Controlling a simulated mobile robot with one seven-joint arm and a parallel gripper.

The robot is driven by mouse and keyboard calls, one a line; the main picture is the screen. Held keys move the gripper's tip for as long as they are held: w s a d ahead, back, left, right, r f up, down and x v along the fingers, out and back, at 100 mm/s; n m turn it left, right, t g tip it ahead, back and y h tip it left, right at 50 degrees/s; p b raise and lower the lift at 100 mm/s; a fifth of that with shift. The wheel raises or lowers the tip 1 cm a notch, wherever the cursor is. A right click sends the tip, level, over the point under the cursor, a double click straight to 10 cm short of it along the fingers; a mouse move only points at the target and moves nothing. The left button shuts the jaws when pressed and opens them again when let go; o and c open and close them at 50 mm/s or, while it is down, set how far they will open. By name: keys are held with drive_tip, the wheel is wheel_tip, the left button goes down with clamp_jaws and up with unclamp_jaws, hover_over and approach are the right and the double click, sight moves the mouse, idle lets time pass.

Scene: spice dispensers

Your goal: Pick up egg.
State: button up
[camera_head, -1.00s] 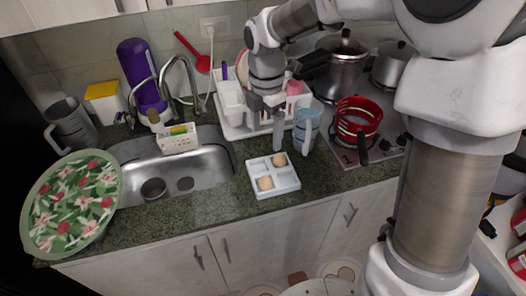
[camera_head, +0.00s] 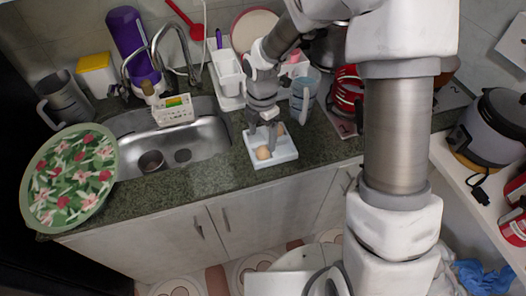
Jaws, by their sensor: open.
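A white egg tray (camera_head: 284,158) sits on the green stone counter, right of the sink. One brown egg (camera_head: 263,153) lies in its front left compartment. A second egg (camera_head: 281,129) lies at the back right of the tray, partly hidden by my gripper. My gripper (camera_head: 262,135) points down over the tray, with its fingers apart and close to both eggs. I cannot tell whether a finger touches an egg.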

sight(263, 146)
wheel_tip(263, 146, down, 4)
drive_tip(key=shift+s+d+f, duration=0.1)
drive_tip(key=shift+f, duration=0.15)
drive_tip(key=shift+c, duration=0.2)
clamp_jaws()
